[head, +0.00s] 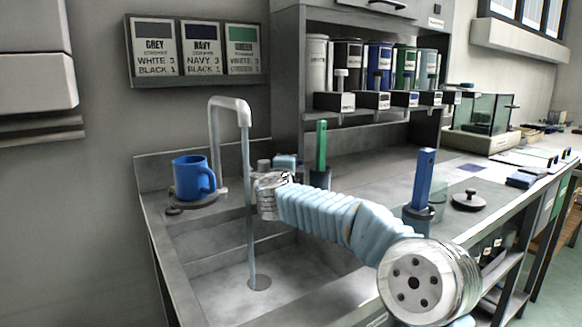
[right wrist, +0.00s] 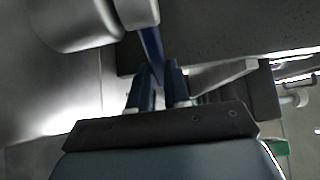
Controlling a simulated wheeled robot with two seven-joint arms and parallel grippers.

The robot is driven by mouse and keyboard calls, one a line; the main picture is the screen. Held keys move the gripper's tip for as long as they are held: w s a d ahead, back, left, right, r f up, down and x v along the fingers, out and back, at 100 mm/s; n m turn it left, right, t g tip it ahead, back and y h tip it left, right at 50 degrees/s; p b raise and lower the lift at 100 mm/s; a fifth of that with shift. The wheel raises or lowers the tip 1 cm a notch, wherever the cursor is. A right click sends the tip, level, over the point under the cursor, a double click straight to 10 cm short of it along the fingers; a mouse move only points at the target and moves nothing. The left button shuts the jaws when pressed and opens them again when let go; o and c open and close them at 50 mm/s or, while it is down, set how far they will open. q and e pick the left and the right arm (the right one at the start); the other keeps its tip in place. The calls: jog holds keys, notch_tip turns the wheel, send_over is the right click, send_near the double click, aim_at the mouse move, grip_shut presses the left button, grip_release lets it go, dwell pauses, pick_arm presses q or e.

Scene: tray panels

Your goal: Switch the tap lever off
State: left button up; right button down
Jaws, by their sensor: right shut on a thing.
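The grey tap (head: 232,103) arches over the sink (head: 185,240), and a stream of water (head: 250,200) runs from its spout to the drain. My right arm reaches across the sink to behind the stream, beside the tap's base. Its fingers are hard to make out in the head view. In the right wrist view my right gripper (right wrist: 158,82) is shut on a narrow blue bar, which looks like the tap lever (right wrist: 152,45). The lever cannot be clearly made out in the head view. My left gripper is not in view.
A blue mug (head: 190,178) stands on the counter left of the tap. A green-handled tool (head: 321,145) and a blue-handled tool (head: 422,178) stand upright in holders to the right. A dark lid (head: 468,200) lies farther right. Shelved canisters (head: 349,65) stand behind.

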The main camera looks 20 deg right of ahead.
jog(key=shift+s+a+r+m+g+h+p, duration=0.1)
jog(key=shift+s+a+m+g+h+p, duration=0.15)
jog(key=shift+m+g+h+p, duration=0.25)
jog(key=shift+s+a+r+m+g+h+p, duration=0.1)
jog(key=shift+s+a+m+g+h+p, duration=0.15)
jog(key=shift+m+g+h+p, duration=0.25)
jog(key=shift+s+a+f+m+g+h, duration=0.15)
jog(key=shift+s+f+m+g+h, duration=0.1)
jog(key=shift+m+g+h, duration=0.35)
jog(key=c, duration=1.1)
grip_release()
